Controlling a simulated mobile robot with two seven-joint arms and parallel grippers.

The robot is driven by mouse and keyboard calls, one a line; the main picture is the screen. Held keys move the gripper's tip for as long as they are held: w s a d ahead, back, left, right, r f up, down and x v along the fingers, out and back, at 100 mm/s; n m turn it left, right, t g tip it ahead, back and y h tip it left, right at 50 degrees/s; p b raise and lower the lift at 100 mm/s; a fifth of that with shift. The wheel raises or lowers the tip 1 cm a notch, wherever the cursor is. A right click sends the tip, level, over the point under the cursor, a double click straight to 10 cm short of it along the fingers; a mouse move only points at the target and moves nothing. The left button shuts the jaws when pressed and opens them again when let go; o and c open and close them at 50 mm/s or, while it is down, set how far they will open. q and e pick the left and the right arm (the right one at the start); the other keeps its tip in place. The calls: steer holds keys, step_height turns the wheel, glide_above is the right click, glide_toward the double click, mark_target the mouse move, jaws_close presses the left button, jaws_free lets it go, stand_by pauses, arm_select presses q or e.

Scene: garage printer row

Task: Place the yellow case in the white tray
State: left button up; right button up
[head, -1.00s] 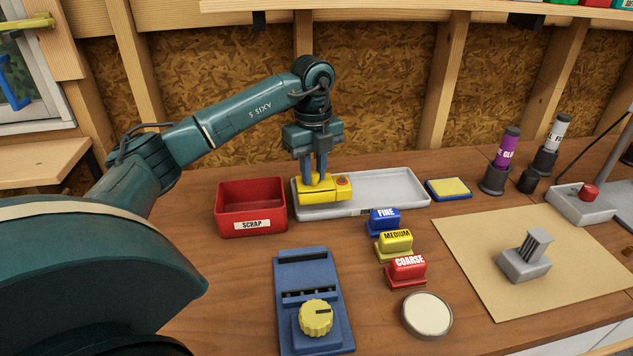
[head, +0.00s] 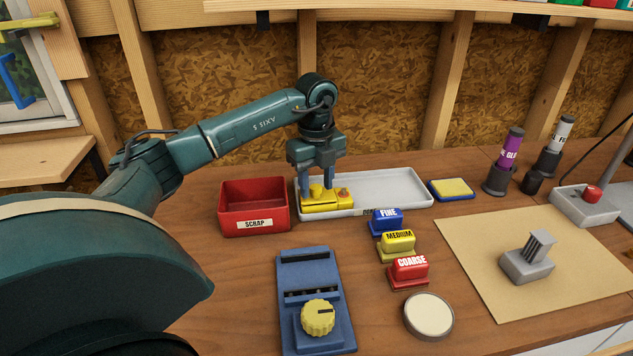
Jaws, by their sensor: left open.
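The yellow case (head: 342,203), with a small red part on its top, is at the left end of the white tray (head: 395,188). It looks level and low within the tray; its contact with the floor cannot be seen clearly. My left gripper (head: 317,184) points down over the case, its fingers apart on either side of the case's raised yellow knob. The gripper is open. My right gripper is out of view.
A red scrap bin (head: 253,222) stands just left of the tray. Blue, yellow and red labelled blocks (head: 398,243) stand in front of it. A blue device with a yellow dial (head: 317,316) is nearer. A blue-and-yellow pad (head: 452,190) lies to the right.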

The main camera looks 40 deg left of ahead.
arm_select(q)
step_height(320, 180, up, 12)
stand_by(0.4)
steer(key=shift+f, duration=0.1)
stand_by(0.4)
